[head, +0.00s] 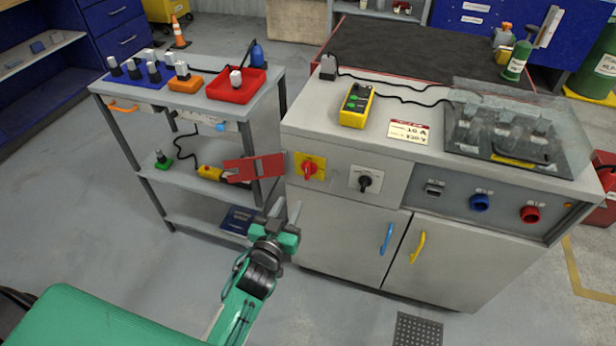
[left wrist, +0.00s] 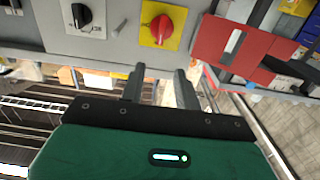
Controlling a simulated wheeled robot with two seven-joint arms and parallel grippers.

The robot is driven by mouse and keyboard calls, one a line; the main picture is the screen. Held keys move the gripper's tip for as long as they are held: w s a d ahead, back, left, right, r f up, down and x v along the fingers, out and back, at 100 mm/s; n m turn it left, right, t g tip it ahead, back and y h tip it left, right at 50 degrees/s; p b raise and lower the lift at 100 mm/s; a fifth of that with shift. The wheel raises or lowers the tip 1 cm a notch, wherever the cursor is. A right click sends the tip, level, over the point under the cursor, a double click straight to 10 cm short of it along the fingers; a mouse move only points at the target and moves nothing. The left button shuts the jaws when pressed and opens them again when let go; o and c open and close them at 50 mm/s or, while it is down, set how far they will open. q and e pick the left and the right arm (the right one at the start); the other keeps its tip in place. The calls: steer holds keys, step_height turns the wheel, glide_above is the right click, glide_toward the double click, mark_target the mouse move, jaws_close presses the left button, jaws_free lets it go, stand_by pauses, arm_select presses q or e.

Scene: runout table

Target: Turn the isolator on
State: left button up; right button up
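The isolator (head: 309,168) is a red rotary knob on a yellow square plate, on the left part of the bench's front panel. It also shows at the top of the left wrist view (left wrist: 158,27); I cannot read its markings. A red slotted plate (head: 255,168) sticks out to the left of it and shows at right in the left wrist view (left wrist: 240,48). My left gripper (head: 285,210) is open and empty, below the isolator and apart from it. Its two fingers (left wrist: 160,85) point toward the panel. My right gripper is not in view.
A black rotary switch (head: 366,181) is right of the isolator. The bench top holds a yellow tester (head: 356,105) and a label card (head: 408,131). Cabinet doors with blue (head: 386,239) and yellow (head: 417,247) handles are below. A grey trolley (head: 190,180) stands left.

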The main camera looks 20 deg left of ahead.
mark_target(306, 169)
arm_select(q)
steer(key=w, duration=1.2)
steer(key=shift+w+d, duration=0.25)
steer(key=shift+w, duration=0.1)
jaws_close()
